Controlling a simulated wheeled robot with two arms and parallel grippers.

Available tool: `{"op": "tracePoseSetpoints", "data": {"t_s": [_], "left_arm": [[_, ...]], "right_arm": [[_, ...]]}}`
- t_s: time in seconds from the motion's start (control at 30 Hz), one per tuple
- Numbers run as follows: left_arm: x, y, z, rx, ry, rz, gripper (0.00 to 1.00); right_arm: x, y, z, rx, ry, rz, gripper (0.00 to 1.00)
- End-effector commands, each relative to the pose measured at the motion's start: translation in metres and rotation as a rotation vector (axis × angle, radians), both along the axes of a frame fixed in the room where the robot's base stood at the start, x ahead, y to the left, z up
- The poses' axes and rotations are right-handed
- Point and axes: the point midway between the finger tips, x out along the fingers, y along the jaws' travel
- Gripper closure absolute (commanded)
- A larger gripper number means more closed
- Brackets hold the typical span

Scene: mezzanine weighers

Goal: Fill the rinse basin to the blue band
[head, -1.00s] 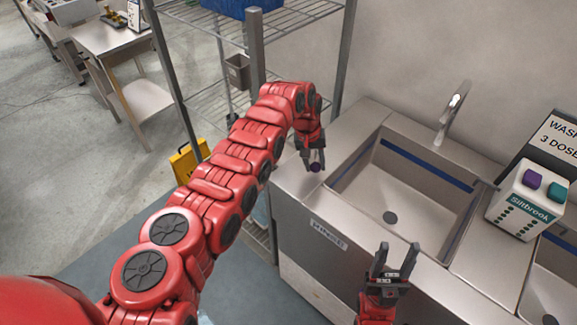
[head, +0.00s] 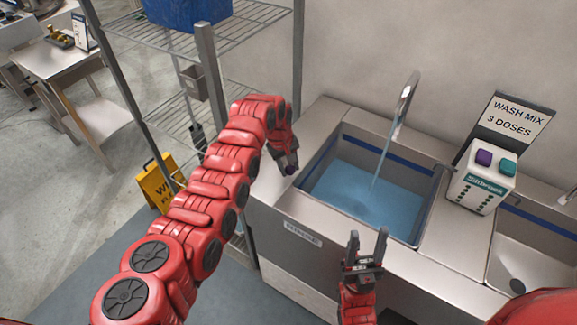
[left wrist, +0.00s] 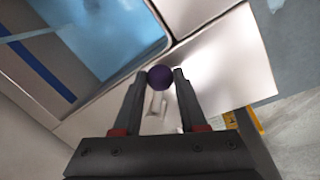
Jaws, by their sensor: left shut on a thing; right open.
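The rinse basin (head: 318,160) is a steel sink with a blue band (head: 392,157) along its inner wall. Blue water (head: 350,193) covers its floor, its surface below the band with bare steel between. A stream runs from the curved tap (head: 405,98) into it. My left gripper (head: 289,165) is shut on a dark purple round knob (left wrist: 159,77) on the counter left of the basin; the knob also shows in the head view (head: 291,170). My right gripper (head: 367,247) is open and empty in front of the basin's front edge.
A white dispenser (head: 482,180) with purple and teal buttons stands right of the basin, before a sign (head: 518,118) reading "WASH MIX 3 DOSES". A second sink (head: 535,250) is further right. A wire shelf (head: 165,40) and yellow floor sign (head: 160,185) are left.

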Motion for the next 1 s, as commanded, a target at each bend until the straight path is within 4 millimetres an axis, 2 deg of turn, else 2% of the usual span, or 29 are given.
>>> {"op": "tracePoseSetpoints", "data": {"t_s": [0.1,0.13,0.3,0.67,0.87,1.0], "left_arm": [[0.0,0.0,0.0,0.0,-0.001,-0.001,1.0],[0.0,0.0,0.0,0.0,-0.002,-0.002,0.57],[0.0,0.0,0.0,0.0,-0.002,-0.002,0.29],[0.001,0.0,0.003,-0.001,-0.003,-0.002,0.29],[0.0,0.003,0.022,-0.002,-0.007,-0.002,0.29],[-0.002,0.009,0.051,-0.002,-0.007,-0.002,0.29]], "right_arm": [[0.0,0.0,0.0,0.0,0.0,0.0,0.5],[0.0,0.0,0.0,0.0,0.0,0.0,0.5],[0.0,0.0,0.0,0.0,0.0,0.0,0.5],[0.0,0.0,-0.002,0.0,0.0,0.0,0.5],[0.0,0.0,-0.01,0.0,0.0,0.0,0.5],[0.0,0.0,-0.022,0.0,0.0,0.0,0.5]]}}
